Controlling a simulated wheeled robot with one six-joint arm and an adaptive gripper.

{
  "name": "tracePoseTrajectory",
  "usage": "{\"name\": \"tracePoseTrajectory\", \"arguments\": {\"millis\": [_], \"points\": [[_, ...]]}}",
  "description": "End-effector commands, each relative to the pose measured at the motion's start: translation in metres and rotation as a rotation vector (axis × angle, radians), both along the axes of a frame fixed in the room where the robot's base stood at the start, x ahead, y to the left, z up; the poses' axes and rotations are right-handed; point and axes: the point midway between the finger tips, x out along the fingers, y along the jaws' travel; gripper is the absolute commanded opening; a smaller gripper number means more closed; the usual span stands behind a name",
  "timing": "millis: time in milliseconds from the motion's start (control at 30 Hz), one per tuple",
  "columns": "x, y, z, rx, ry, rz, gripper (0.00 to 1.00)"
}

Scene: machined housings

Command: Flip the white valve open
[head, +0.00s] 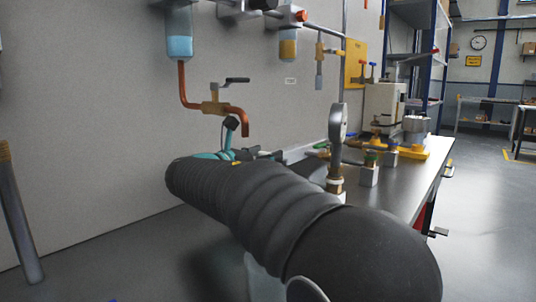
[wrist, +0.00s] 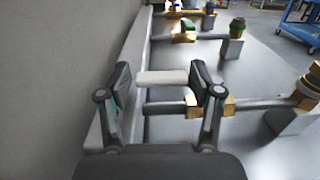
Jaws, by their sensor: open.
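The white valve handle (wrist: 162,77) is a short flat bar in the wrist view. It lies crosswise above a grey pipe (wrist: 165,107) with a brass body (wrist: 196,106) at its right. My gripper (wrist: 160,73) is open, one finger at each end of the white handle. Small gaps seem to show at both ends; I cannot tell if either finger touches. In the head view my dark arm hides the white valve and most of my gripper; a teal part and one dark finger show beyond the arm.
A gauge (head: 338,124) stands on the bench (head: 425,172) right of my arm. A black-handled wall valve (head: 214,106) on copper pipe hangs above my gripper. In the wrist view, a green-topped fitting (wrist: 237,28) stands farther back, and the wall (wrist: 55,80) is close at left.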

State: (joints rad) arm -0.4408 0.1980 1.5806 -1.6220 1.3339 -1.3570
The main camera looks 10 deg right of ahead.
Motion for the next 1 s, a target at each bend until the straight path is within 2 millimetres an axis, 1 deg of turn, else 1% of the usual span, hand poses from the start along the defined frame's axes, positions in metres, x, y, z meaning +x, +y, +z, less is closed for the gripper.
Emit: {"name": "tracePoseTrajectory", "arguments": {"millis": [167, 400, 500, 700, 1000], "points": [[-0.017, 0.022, 0.0, 0.0, 0.0, 0.004, 0.65], [-0.047, 0.058, 0.0, 0.001, -0.001, 0.001, 0.65], [-0.057, 0.07, 0.0, 0.0, 0.0, 0.0, 0.65], [-0.069, 0.083, 0.0, -0.001, -0.001, -0.004, 0.65], [-0.071, 0.085, 0.0, -0.001, -0.001, -0.005, 0.65]]}}
